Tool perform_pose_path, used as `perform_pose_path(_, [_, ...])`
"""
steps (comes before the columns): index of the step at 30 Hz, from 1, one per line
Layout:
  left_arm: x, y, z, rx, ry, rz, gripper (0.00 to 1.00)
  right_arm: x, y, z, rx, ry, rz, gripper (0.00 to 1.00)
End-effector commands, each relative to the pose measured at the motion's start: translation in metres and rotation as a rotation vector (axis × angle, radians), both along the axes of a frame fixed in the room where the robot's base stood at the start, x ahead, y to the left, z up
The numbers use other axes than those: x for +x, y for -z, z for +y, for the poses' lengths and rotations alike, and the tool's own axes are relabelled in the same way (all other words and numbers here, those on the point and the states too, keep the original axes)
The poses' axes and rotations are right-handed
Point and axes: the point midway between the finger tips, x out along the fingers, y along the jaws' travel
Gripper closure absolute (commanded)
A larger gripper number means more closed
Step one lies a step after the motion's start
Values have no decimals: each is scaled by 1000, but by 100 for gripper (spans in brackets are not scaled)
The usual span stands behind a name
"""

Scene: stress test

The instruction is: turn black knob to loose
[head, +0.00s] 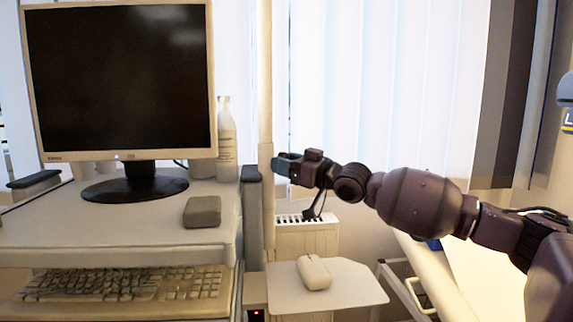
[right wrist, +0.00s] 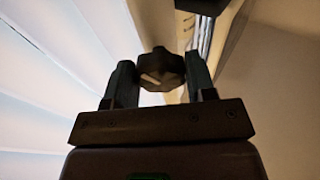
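The black knob (right wrist: 162,69) shows in the right wrist view, dark and lobed with a pale mark on its face. It sits between the two fingers of my right gripper (right wrist: 161,80) and fills the gap, with a finger against each side. In the head view, my right gripper (head: 283,164) reaches in from the right, its tips beside the upright cream pole (head: 265,95). The knob cannot be made out there, as the gripper covers that spot. My left gripper is not in view.
A monitor (head: 120,80) stands on a white cart (head: 100,235) at left, with a grey box (head: 202,211), a bottle (head: 227,140) and a keyboard (head: 120,290). Below my right gripper, a white side shelf (head: 350,285) holds a pale mouse-shaped item (head: 313,272). Blinds (head: 400,90) hang behind.

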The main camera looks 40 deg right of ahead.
Motion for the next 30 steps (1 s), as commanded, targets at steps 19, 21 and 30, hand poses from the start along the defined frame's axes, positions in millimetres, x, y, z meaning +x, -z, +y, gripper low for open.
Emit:
perform_pose_path(19, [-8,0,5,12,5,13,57,-8,-1,-4,-1,2,0,26])
perform_pose_path(21, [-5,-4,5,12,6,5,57,-14,-1,-6,-1,2,-2,26])
perform_pose_path(30, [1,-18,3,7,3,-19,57,-41,3,-16,0,2,-1,26])
